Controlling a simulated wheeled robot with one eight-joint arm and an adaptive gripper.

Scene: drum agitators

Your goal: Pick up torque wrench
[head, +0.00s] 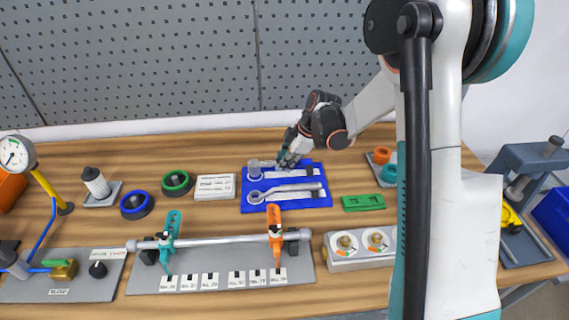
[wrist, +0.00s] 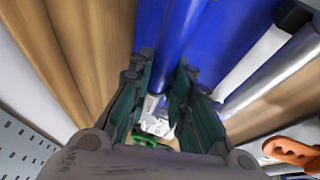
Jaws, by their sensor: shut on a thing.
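The blue tray (head: 245,207) lies in the middle of the bench and bears grey wrenches. A second wrench (head: 290,188) with a ring head lies just in front on the tray.
White labels (head: 214,187), a green ring (head: 176,182) and a blue ring (head: 135,204) stand left of the tray. A green block (head: 363,203) is at right. A grey rod fixture (head: 220,241) with teal and orange clamps runs in front. The pegboard wall (head: 150,60) rises behind.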

